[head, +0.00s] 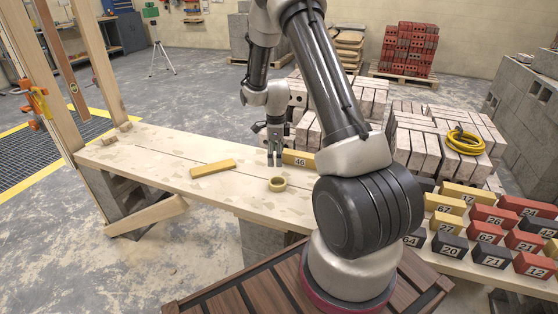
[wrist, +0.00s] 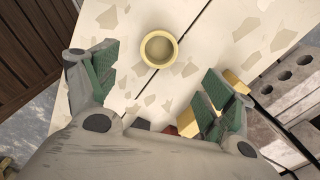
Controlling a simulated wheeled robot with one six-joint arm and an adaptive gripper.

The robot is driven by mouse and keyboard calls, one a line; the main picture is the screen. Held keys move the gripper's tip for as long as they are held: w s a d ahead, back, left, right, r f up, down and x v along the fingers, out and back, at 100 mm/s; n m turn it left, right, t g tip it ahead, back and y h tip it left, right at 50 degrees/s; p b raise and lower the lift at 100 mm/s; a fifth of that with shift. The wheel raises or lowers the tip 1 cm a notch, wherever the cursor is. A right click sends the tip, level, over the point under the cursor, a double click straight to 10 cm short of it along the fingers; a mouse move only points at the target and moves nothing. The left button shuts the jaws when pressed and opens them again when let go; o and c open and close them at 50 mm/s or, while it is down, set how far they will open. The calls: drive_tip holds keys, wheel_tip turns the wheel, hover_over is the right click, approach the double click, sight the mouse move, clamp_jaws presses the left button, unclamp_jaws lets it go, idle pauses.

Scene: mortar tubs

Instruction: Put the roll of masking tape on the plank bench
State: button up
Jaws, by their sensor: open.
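The roll of masking tape (head: 277,188) is a small yellowish ring lying flat on the pale, patchy plank bench (head: 135,157). In the wrist view the roll (wrist: 159,65) is at the top centre, whole and unobstructed, close to a dark gap between the planks (wrist: 120,65). My gripper (head: 274,163) points down above the bench, just behind the roll in the head view. In the wrist view its green-padded fingers (wrist: 162,78) are spread wide with nothing between them. The roll lies ahead of the fingertips, apart from them.
A yellow block (head: 213,168) lies left of the roll. Another yellow block numbered 46 (head: 299,159) is close behind my gripper. Numbered red, yellow and black blocks (head: 485,229) fill the right side. Pale brick stacks (head: 415,140) stand behind. The bench's left part is mostly clear.

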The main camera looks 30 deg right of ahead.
drive_tip(key=s+a+r+n+t, duration=0.15)
drive_tip(key=s+r+n, duration=0.45)
drive_tip(key=r, duration=0.6)
drive_tip(key=s+a+r+n+t, duration=0.1)
drive_tip(key=s+a+r+n, duration=0.35)
drive_tip(key=r, duration=0.85)
drive_tip(key=s+r+n+t, duration=0.1)
drive_tip(key=s+r+n, duration=0.2)
drive_tip(key=s+n, duration=0.4)
drive_tip(key=s+a+r+n, duration=0.1)
drive_tip(key=s+r+n, duration=0.3)
drive_tip(key=s, duration=0.9)
drive_tip(key=n, duration=0.3)
drive_tip(key=shift+s+r+t, duration=0.15)
drive_tip(key=shift+s+t, duration=0.15)
drive_tip(key=shift+t, duration=0.05)
